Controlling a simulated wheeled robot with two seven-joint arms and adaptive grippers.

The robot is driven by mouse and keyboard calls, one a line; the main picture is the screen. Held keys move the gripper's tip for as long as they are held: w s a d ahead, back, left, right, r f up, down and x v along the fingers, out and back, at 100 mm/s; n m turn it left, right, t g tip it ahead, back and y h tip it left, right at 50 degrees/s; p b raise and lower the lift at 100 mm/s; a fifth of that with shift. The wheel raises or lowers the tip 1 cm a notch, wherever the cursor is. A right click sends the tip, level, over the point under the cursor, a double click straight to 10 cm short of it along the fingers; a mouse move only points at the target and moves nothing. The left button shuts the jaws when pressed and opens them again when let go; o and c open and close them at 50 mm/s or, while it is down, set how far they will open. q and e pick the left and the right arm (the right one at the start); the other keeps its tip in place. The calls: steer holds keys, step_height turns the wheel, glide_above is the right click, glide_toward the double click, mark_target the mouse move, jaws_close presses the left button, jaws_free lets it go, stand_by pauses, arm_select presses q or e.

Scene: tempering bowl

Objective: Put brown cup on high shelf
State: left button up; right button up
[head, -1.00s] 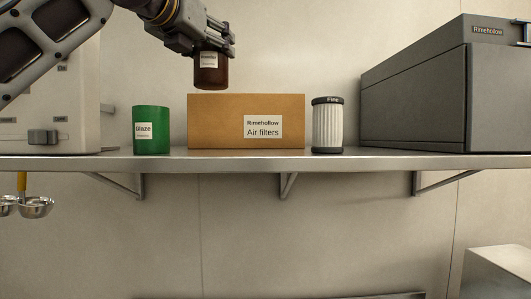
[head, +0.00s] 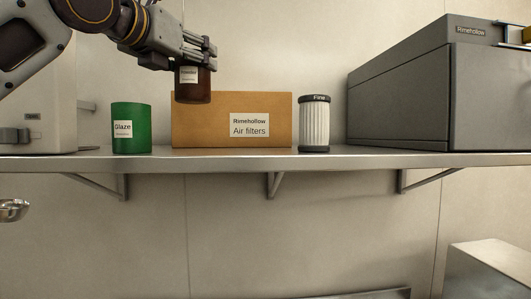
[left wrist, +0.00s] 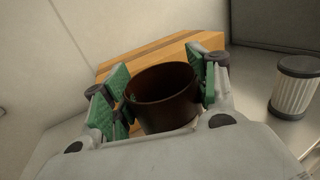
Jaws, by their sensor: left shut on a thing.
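The brown cup (head: 194,90) has a white label and is upright in my left gripper (head: 197,66). The gripper is shut on it and holds it in front of the upper part of the cardboard box, above the shelf surface. In the left wrist view the cup (left wrist: 164,98) shows its open top between the green-padded fingers of the gripper (left wrist: 160,95). The high shelf (head: 270,159) is a grey metal board on brackets. My right gripper is not in view.
On the shelf stand a green Glaze can (head: 131,139), an Air filters box (head: 190,127), a white ribbed filter (head: 314,126) marked Fine, and a large grey Rimehollow machine (head: 400,105). A pale machine (head: 60,100) is at the left. Bare shelf shows along the front edge.

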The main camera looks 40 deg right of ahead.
mark_target(184, 94)
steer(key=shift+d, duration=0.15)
arm_select(q)
steer(key=shift+f, duration=0.5)
step_height(184, 94, down, 4)
steer(key=shift+r, duration=0.1)
steer(key=shift+f, duration=0.5)
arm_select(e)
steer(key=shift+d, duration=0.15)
arm_select(q)
step_height(184, 94, down, 2)
steer(key=shift+f, duration=1.05)
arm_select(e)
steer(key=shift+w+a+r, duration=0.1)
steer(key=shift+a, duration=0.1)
arm_select(q)
steer(key=shift+f, duration=0.15)
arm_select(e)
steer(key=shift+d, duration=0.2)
